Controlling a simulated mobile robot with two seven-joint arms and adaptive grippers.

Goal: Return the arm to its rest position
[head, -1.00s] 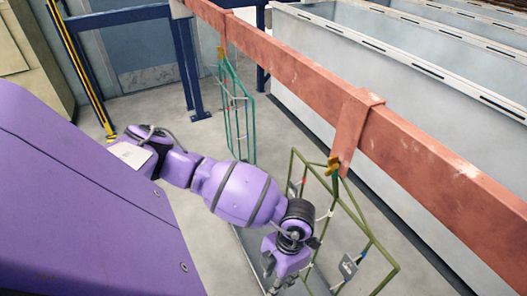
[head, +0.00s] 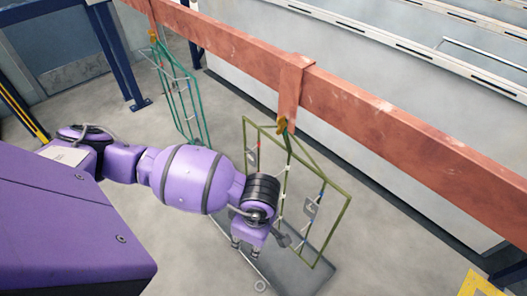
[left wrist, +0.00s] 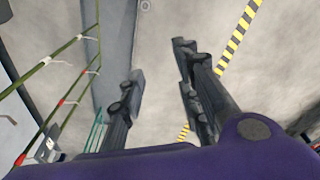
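My left arm reaches in from the left in the head view. Its left gripper (head: 248,250) points down just in front of the near olive-green rack (head: 335,228), at its lower left. In the left wrist view the two dark fingers of the left gripper (left wrist: 158,62) stand apart with only floor between them, so it is open and empty. The olive rack (left wrist: 45,70) shows at the left there, apart from the fingers. My right gripper is in neither view.
A teal rack (head: 178,95) hangs farther back. A dark tray (head: 305,272) lies below the olive rack. Open floor (head: 400,270) lies to the right.

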